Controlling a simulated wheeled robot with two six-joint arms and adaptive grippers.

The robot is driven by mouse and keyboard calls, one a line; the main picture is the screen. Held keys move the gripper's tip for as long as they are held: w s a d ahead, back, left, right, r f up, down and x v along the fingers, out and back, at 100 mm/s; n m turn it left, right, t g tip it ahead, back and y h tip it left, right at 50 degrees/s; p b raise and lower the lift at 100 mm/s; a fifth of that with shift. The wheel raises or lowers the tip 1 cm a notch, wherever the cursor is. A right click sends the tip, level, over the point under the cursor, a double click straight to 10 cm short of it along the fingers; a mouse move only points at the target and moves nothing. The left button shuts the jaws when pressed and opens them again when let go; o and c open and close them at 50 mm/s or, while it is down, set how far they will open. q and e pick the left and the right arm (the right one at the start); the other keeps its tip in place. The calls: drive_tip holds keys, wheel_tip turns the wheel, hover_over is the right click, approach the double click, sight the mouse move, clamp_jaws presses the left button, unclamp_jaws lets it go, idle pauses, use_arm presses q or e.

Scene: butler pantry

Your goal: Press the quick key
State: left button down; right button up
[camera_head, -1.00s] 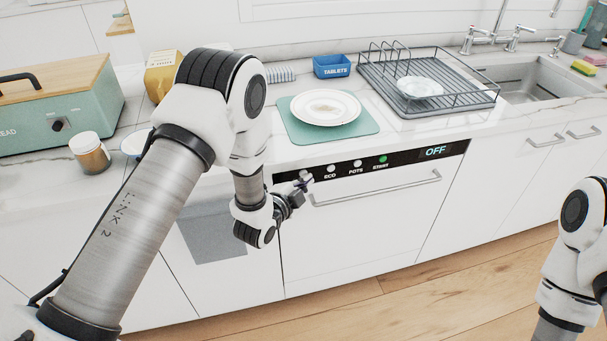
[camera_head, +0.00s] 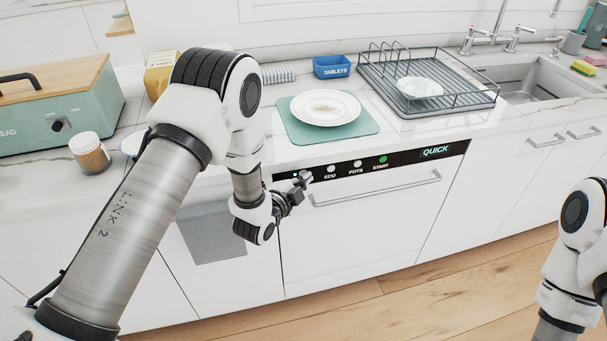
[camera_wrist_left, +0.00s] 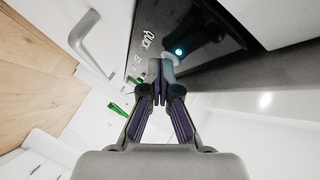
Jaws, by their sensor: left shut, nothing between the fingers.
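The dishwasher's black control strip (camera_head: 400,159) runs along the top of its white door. Its display (camera_head: 436,152) reads QUICK. My left gripper (camera_head: 302,182) is shut and empty, with its tips at the left end of the strip. In the left wrist view the gripper's tips (camera_wrist_left: 160,67) are at the pale quick key (camera_wrist_left: 173,58), beside the QUICK label (camera_wrist_left: 148,40); whether they touch is hard to tell. A small light (camera_wrist_left: 179,51) glows next to the key. The ECO key (camera_head: 331,169), POTS key (camera_head: 357,163) and green START key (camera_head: 383,159) are to the right.
The door handle (camera_head: 376,190) sticks out below the strip. On the counter above are a plate (camera_head: 325,108) on a green mat (camera_head: 370,128), a blue tablets box (camera_head: 332,66) and a dish rack (camera_head: 480,100). Part of my right arm shows at lower right.

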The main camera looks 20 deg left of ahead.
use_arm(q)
drive_tip(key=shift+s+d, duration=0.5)
drive_tip(key=shift+s, duration=0.25)
drive_tip(key=s+d, duration=0.1)
drive_tip(key=s, duration=0.1)
drive_tip(key=s+d, duration=0.1)
drive_tip(key=s, duration=0.1)
drive_tip(key=shift+d+p, duration=0.35)
drive_tip(key=shift+d, duration=0.05)
idle(0.6)
